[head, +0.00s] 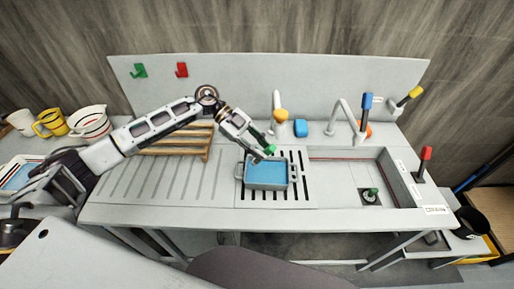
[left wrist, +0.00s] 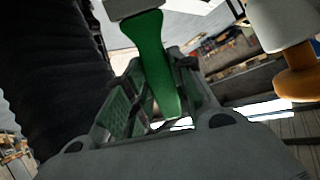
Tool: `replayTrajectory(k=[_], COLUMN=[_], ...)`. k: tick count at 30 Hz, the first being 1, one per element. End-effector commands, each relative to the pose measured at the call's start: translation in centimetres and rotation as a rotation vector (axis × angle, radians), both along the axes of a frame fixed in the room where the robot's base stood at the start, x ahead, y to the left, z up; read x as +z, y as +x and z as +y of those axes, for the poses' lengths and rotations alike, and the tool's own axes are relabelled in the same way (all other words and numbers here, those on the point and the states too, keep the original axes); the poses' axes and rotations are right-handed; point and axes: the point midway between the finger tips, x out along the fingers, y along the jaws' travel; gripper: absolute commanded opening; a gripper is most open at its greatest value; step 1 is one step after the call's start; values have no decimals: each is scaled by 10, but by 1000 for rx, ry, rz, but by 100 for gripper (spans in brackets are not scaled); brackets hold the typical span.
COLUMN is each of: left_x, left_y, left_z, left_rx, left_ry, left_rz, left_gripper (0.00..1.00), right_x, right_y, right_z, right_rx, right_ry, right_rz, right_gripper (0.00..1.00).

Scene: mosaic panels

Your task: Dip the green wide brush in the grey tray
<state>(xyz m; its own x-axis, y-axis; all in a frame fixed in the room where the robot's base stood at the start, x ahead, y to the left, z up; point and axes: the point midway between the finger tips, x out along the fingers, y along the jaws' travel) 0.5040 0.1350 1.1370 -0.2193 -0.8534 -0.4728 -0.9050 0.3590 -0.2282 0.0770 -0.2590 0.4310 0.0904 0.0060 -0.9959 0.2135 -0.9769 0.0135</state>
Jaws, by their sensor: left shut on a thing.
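The grey tray (head: 267,187) stands on the ribbed drainboard left of the sink and holds blue liquid. My left gripper (head: 260,149) is over the back part of the tray. It is shut on the green wide brush (head: 270,149), whose green handle (left wrist: 152,60) shows between the fingers in the left wrist view, with a pale grey part at the top edge. The bristles are hidden or too small to make out, so I cannot tell whether they touch the liquid.
A wooden rack (head: 178,142) lies on the drainboard behind my left arm. Taps (head: 343,115) and several coloured items stand along the back ledge. The sink (head: 345,175) is to the right. Cups and a bowl (head: 90,123) are at the far left. The left drainboard front is clear.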

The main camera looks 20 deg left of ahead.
Motion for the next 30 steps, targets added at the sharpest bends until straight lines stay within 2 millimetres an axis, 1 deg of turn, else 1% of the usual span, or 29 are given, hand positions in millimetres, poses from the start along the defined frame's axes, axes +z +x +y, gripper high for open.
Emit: replayTrajectory(k=[12,17,23,30], left_x=[1,-2,-10,-25], left_y=[0,0,0,0], left_z=[-1,-1,-1,-1], left_rx=[5,5,5,5], left_ry=[-6,-6,-6,-5], left_rz=[0,0,0,1], left_gripper=[1,1,1,1], right_x=[0,-2,-9,-22], right_y=[0,1,1,1], right_z=[-9,-10,-8,-1], right_rx=[-1,-1,-1,-2], right_ry=[-9,-10,-8,-2], right_rz=[0,-1,-1,-1], right_gripper=[40,40,40,40])
